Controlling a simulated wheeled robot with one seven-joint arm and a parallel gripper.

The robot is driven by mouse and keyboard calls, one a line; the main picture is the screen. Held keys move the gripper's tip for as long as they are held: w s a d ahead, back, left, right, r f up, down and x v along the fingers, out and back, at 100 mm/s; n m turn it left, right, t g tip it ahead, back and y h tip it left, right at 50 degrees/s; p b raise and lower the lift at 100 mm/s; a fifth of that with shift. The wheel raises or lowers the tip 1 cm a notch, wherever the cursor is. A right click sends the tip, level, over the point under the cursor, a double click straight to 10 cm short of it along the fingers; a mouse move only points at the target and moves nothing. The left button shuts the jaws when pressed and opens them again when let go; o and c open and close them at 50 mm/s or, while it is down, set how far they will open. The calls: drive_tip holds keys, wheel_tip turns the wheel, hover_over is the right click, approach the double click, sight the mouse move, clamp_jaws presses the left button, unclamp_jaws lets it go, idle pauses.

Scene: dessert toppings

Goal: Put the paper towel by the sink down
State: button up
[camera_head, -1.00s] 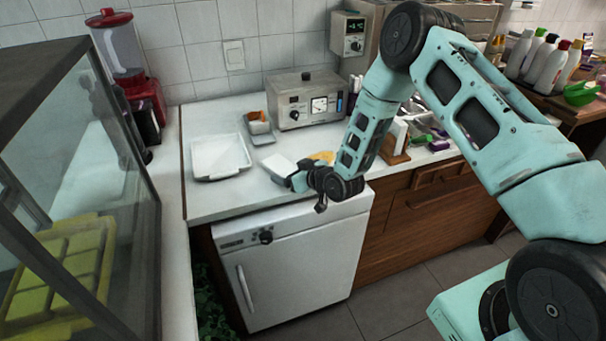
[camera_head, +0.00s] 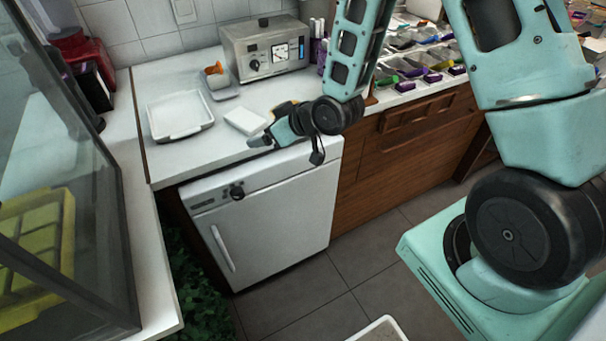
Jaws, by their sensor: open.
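A small flat white block (camera_head: 245,121) lies on the white counter, near its front edge; it looks like the folded paper towel, but I cannot be sure. My gripper (camera_head: 257,142) is at the counter's front edge, just below and right of the white block in the picture. Its jaws are open, and the block appears to lie outside them. A yellow and black item (camera_head: 286,108) lies behind my wrist, partly hidden by it. I cannot make out a sink.
A white tray (camera_head: 180,132) sits left of the block. Topping bins (camera_head: 420,50) stand right. A glass case (camera_head: 70,190) fills the left. A white appliance (camera_head: 265,220) is under the counter.

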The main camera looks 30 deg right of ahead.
drive_tip(key=s+a+r+n+g+h, duration=0.1)
drive_tip(key=s+a+r+g, duration=0.25)
drive_tip(key=s, duration=0.35)
drive_tip(key=s+a+r+g+h, duration=0.1)
drive_tip(key=s+a+r+g, duration=0.1)
drive_tip(key=s+a+r, duration=0.35)
drive_tip(key=s+d+r+g+h, duration=0.1)
drive_tip(key=s+r+g, duration=0.1)
drive_tip(key=s, duration=0.6)
drive_tip(key=s+d+r+n+g+h, duration=0.1)
drive_tip(key=s+r+g, duration=0.1)
drive_tip(key=s, duration=0.7)
drive_tip(key=shift+s+d, duration=0.2)
drive_tip(key=shift+s, duration=0.05)
